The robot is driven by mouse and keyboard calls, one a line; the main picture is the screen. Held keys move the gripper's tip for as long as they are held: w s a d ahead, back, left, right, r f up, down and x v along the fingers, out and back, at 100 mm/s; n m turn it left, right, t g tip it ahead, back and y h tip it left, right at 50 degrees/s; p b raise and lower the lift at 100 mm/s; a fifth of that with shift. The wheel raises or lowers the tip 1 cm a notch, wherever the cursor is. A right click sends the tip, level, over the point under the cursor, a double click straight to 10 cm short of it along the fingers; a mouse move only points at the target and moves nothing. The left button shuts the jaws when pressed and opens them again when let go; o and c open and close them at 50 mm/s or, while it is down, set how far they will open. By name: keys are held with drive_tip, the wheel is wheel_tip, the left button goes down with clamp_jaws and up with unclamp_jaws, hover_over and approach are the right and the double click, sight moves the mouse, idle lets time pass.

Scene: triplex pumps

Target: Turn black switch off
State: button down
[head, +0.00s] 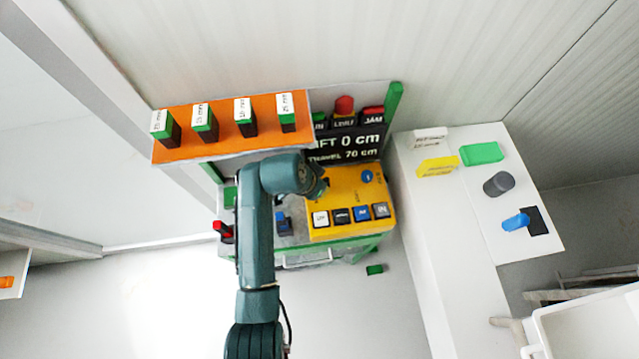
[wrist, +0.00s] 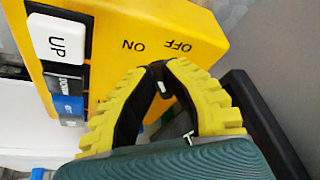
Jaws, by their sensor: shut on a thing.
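In the wrist view, the yellow control panel (wrist: 165,22) carries the printed words ON and OFF, upside down in this view. The black switch (wrist: 161,88), with a small white mark, sits just beside these words, between my fingers. My gripper (wrist: 160,72) has ridged yellow fingers, shut on the switch; they hide most of it. In the head view, the same yellow panel (head: 345,200) is on the pump stand at centre. My arm reaches over its left edge. The switch is hidden there behind my wrist.
A white UP button (wrist: 56,38) and several other buttons lie on the panel. In the head view, an orange shelf (head: 225,142) with labelled blocks stands behind my arm. A white table (head: 440,215) with coloured pieces is at right.

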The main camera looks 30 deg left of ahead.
sight(283, 218)
drive_tip(key=shift+f, duration=0.15)
drive_tip(key=c, duration=1.1)
unclamp_jaws()
drive_tip(key=shift+r, duration=0.2)
drive_tip(key=shift+s+a+r, duration=0.1)
drive_tip(key=shift+s+r, duration=0.05)
drive_tip(key=shift+r, duration=0.2)
drive_tip(key=s+a, duration=0.1)
drive_tip(key=s, duration=0.3)
drive_tip(key=s+a, duration=0.1)
drive_tip(key=s, duration=0.2)
drive_tip(key=s+a, duration=0.1)
drive_tip(key=s, duration=0.3)
drive_tip(key=shift+s+a+r, duration=0.1)
drive_tip(key=shift+s+a, duration=0.15)
drive_tip(key=shift+s, duration=0.1)
drive_tip(key=shift+o, duration=0.4)
